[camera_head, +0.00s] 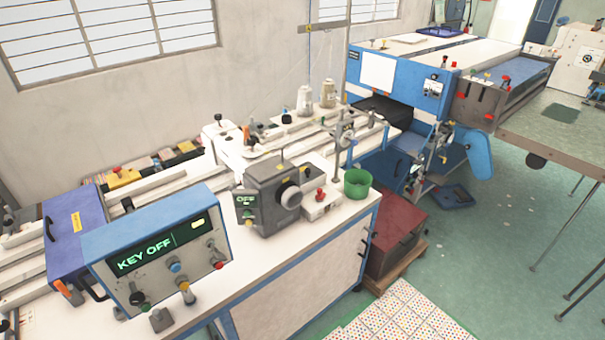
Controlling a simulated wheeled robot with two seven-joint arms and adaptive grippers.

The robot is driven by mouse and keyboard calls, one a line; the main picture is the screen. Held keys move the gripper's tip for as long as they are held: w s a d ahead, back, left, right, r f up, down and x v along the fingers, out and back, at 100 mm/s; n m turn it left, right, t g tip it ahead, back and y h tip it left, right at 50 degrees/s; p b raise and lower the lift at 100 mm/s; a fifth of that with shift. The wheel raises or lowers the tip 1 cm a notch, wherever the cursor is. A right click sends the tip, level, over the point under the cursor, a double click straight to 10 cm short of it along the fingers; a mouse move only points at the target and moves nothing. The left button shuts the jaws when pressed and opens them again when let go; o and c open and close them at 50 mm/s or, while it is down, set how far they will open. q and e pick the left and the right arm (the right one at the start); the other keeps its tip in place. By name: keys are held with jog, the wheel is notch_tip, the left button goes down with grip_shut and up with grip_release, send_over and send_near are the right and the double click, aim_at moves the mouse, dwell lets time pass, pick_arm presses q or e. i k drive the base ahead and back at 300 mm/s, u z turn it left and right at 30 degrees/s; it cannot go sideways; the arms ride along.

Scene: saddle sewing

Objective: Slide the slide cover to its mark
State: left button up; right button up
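A purple-blue cover (83,212) with a black handle and a small yellow label sits across the pale rails at the left. It looks like the slide cover, though no readable name shows on it. Its lower right part is hidden behind the blue control box (158,250), whose screen reads "KEY OFF". I cannot make out a clear mark for the cover along the rails (160,182). Neither of my grippers is in view.
A dark grey unit (262,208) with an "OFF" display and a green cup (357,183) stand on the white bench. A yellow block (124,178) lies behind the rails. A large blue machine (400,85) stands at the back.

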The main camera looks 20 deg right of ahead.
aim_at(309, 171)
jog(key=z, duration=0.8)
jog(key=i, duration=0.3)
jog(key=z, duration=1.85)
jog(key=i, duration=0.65)
jog(key=u, duration=3.1)
